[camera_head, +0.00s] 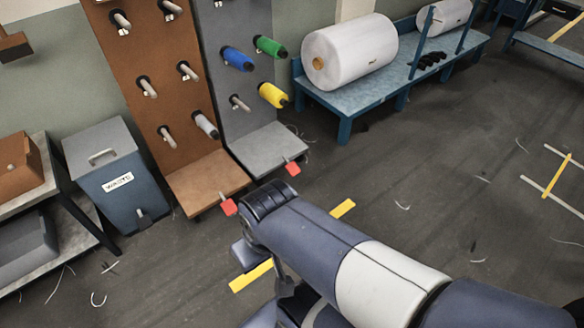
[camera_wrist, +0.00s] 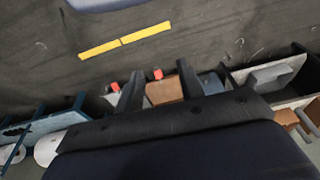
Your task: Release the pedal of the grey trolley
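The grey trolley (camera_head: 265,145) stands upright in the head view, with blue, green and yellow spools on its pegs. Its red pedal (camera_head: 292,168) sticks out at the front edge of its base. In the wrist view this pedal (camera_wrist: 115,86) is the left of two red ones, just left of the left finger. My gripper (camera_wrist: 159,72) is open and empty, its fingers wide apart. The brown trolley's base (camera_wrist: 165,91) and its red pedal (camera_wrist: 157,73) show between the fingers in that view. The fingers are hidden in the head view; my arm's end is in front of the trolleys.
The brown trolley (camera_head: 205,178), with its red pedal (camera_head: 228,207), stands left of the grey one. A waste bin (camera_head: 112,180) is further left. A blue bench (camera_head: 385,92) with white rolls stands right. Yellow floor tape (camera_head: 250,276) and open floor lie in front.

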